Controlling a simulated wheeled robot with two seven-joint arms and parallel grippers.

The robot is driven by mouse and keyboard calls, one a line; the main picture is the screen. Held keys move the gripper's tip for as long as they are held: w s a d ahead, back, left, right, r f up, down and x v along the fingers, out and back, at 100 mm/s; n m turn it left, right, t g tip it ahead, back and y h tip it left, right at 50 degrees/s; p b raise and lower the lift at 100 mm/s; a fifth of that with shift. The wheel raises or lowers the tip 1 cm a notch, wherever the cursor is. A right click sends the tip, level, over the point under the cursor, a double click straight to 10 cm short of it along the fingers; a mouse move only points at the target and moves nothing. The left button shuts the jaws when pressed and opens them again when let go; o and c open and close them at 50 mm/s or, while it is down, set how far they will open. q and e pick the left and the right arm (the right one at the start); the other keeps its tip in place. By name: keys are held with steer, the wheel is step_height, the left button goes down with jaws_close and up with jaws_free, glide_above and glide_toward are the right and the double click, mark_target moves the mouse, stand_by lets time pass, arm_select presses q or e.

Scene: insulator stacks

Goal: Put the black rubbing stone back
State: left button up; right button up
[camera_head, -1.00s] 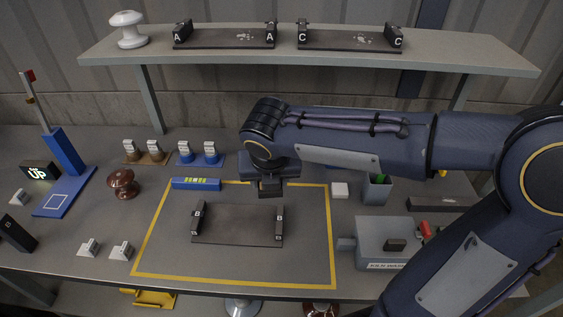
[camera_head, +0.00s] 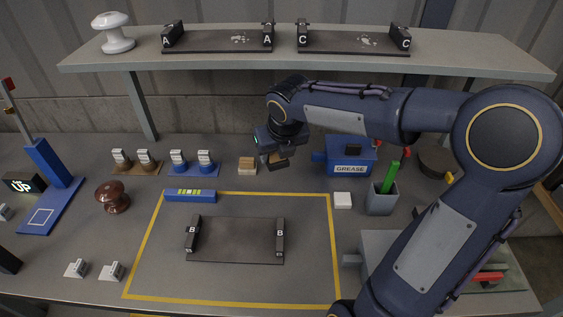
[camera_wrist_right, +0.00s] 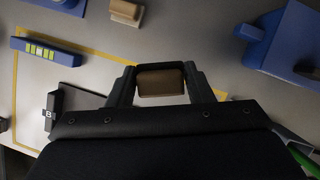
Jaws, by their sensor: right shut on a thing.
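My right gripper (camera_head: 274,160) is shut on a small block with a dark lower part and a tan-brown part, which fits the black rubbing stone (camera_head: 278,163). In the right wrist view the stone (camera_wrist_right: 162,82) shows as a brown block between the two fingers (camera_wrist_right: 162,88). It is held above the bench, behind the yellow-outlined area. A similar wooden-backed block (camera_head: 247,168) rests on the bench just left of the gripper; it also shows in the wrist view (camera_wrist_right: 127,10). My left gripper is out of view.
A blue grease box (camera_head: 350,157) stands close to the right of the gripper. A white block (camera_head: 342,200) and a grey cup (camera_head: 382,200) are nearer. A blue level (camera_head: 190,195) lies left. The shelf (camera_head: 300,66) overhangs behind. A B-marked rack (camera_head: 235,235) sits in front.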

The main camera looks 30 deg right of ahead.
steer(key=w+d+f, duration=0.1)
steer(key=w+f, duration=0.1)
steer(key=w+d+f, duration=0.1)
steer(key=d+f, duration=0.1)
steer(key=w+d+f, duration=0.1)
steer(key=w+f, duration=0.1)
steer(key=shift+w+d+f+b, duration=0.3)
steer(key=shift+f+b, duration=0.05)
steer(key=shift+b, duration=0.05)
steer(key=shift+w+d+f+b, duration=0.15)
steer(key=shift+f+b, duration=0.2)
steer(key=shift+f, duration=1.4)
steer(key=shift+f, duration=0.1)
steer(key=o, duration=1.2)
steer(key=shift+c, duration=0.2)
